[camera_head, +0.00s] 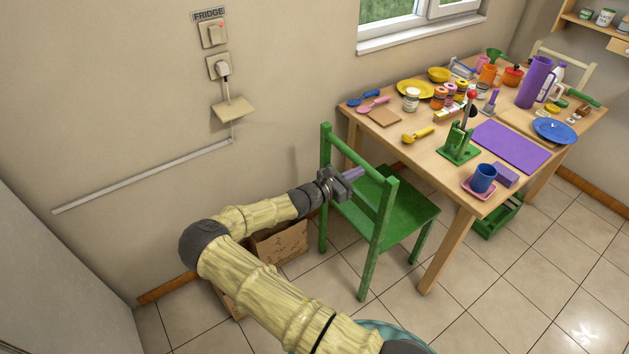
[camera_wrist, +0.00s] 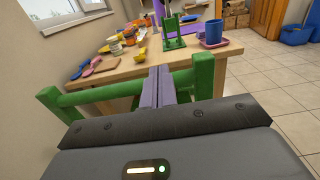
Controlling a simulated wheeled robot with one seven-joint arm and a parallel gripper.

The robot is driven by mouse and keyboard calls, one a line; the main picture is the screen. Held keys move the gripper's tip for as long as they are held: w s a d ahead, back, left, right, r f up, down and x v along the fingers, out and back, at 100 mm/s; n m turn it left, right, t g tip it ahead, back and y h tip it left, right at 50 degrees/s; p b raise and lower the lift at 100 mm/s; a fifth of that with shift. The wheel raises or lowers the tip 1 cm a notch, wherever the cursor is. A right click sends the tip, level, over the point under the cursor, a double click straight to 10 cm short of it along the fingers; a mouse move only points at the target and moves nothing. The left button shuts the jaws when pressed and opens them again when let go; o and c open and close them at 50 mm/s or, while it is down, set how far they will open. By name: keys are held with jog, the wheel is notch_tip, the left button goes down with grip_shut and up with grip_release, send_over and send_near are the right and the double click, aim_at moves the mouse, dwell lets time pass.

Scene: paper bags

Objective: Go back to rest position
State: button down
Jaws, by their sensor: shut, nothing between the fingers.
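My gripper (camera_head: 352,174) is stretched out over the green chair (camera_head: 398,208), close to the chair's backrest. Its purple fingers are together with nothing between them. In the wrist view the fingers (camera_wrist: 160,86) point toward the wooden table (camera_wrist: 122,76), with the chair's green backrest (camera_wrist: 98,92) behind and beside them. I cannot tell whether the gripper touches the chair.
The table (camera_head: 440,185) holds a purple mat (camera_head: 510,146), a blue cup (camera_head: 483,178) and several other items. A green crate (camera_head: 497,217) is under it. The tiled floor at the lower right is clear.

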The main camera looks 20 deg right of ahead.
jog(key=shift+s+a+r, duration=0.1)
jog(key=shift+a+r, duration=0.3)
jog(key=shift+r, duration=0.15)
jog(key=s+m+g+y+p, duration=0.3)
jog(key=s+m+g+y, duration=0.45)
jog(key=s+m, duration=0.55)
jog(key=s+a+r+m+t+y+p, duration=0.3)
jog(key=s+a+r+m+y, duration=0.5)
jog(key=s+a+r, duration=0.5)
notch_tip(320, 180, up, 4)
jog(key=a+t+y, duration=0.1)
jog(key=a, duration=0.2)
jog(key=shift+m+y, duration=0.3)
jog(key=shift+y, duration=0.05)
jog(key=shift+t, duration=0.25)
